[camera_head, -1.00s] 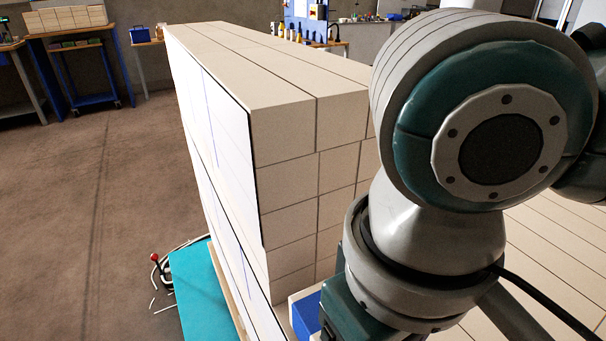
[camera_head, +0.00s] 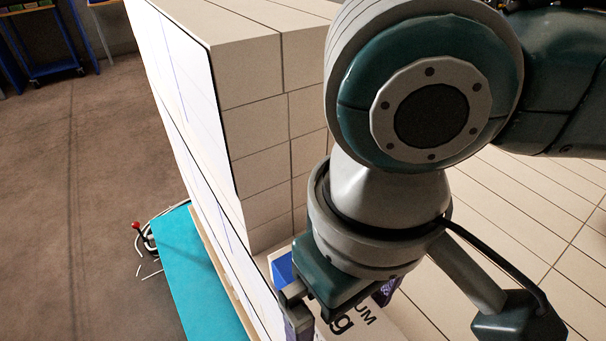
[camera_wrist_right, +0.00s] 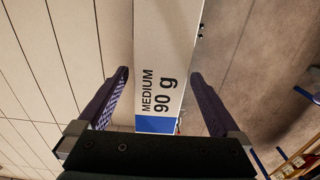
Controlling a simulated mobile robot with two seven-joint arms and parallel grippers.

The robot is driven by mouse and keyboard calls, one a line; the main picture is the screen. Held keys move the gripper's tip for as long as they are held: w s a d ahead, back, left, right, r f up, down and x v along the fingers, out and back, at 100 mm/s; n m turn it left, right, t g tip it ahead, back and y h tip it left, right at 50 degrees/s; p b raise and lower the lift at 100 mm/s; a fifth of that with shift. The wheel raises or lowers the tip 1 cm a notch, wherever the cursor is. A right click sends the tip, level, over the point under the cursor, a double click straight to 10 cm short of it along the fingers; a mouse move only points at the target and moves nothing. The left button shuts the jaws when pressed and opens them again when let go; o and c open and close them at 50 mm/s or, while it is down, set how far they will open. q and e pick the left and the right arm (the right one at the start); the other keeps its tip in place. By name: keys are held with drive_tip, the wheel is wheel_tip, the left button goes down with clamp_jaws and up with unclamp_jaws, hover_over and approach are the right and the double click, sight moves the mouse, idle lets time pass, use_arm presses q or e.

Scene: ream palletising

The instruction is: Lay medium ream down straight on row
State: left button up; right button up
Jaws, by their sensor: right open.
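The medium ream (camera_head: 392,322) is white with a blue band and "MEDIUM 90 g" lettering. In the head view it lies low by the near end of the tall stack, partly hidden by my right arm. In the right wrist view the ream (camera_wrist_right: 165,60) shows between the open fingers, lettering and blue end towards the gripper. My right gripper (camera_wrist_right: 160,92) is open, with a finger on either side of the ream's outline. I cannot tell whether either finger touches it. The right gripper (camera_head: 340,306) points down in the head view. My left gripper is not in view.
A tall stack of cream reams (camera_head: 265,130) stands left of my arm, with a white side face. A wide layer of cream reams (camera_head: 540,215) spreads at right. A turquoise surface (camera_head: 195,270) lies left of the stack, beside brown floor (camera_head: 60,220).

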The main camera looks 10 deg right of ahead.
sight(348, 315)
use_arm(q)
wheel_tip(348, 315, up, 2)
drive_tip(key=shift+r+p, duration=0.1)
drive_tip(key=shift+p, duration=1)
use_arm(e)
wheel_tip(348, 315, up, 12)
drive_tip(key=shift+r, duration=0.15)
